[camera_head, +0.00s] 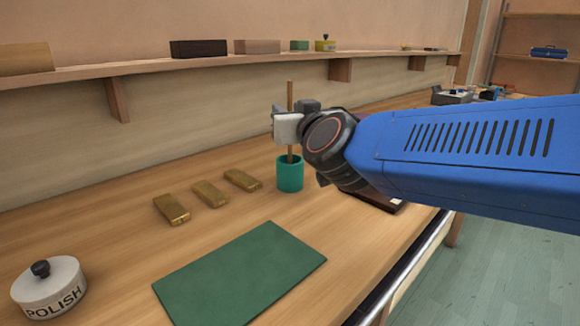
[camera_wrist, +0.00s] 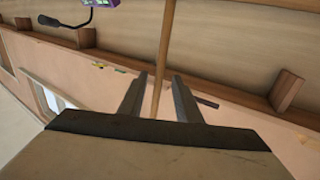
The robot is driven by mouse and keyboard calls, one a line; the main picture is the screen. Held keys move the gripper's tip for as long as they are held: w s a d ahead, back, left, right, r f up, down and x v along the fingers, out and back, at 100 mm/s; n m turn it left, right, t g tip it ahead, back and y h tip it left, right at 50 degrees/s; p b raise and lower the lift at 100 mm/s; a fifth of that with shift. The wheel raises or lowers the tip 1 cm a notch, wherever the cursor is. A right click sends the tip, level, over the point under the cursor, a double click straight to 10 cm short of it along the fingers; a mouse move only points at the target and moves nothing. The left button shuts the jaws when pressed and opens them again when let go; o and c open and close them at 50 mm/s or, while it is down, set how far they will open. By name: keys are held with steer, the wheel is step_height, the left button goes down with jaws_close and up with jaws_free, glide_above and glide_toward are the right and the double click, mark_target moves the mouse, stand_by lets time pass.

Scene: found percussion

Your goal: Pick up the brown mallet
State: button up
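The brown mallet (camera_head: 290,93) stands nearly upright in a teal cup (camera_head: 290,178) on the workbench. Only its thin shaft shows; its lower end is hidden in the cup. My gripper (camera_wrist: 159,76) is at the shaft's upper part, above the cup's rim. In the wrist view, the mallet's shaft (camera_wrist: 166,40) runs between my two fingers, with a visible gap on each side. The fingers are apart and do not appear to press on it. In the head view, my gripper and wrist partly cover the shaft.
Several brass bars (camera_head: 210,193) lie left of the cup. A green mat (camera_head: 240,275) lies in front, and a white POLISH tin (camera_head: 48,288) stands at the near left. A dark flat object (camera_head: 385,203) is partly hidden under my arm. A wall shelf (camera_head: 210,62) runs behind.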

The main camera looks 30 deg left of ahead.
steer(key=x, duration=0.4)
steer(key=shift+w, duration=0.3)
jaws_close()
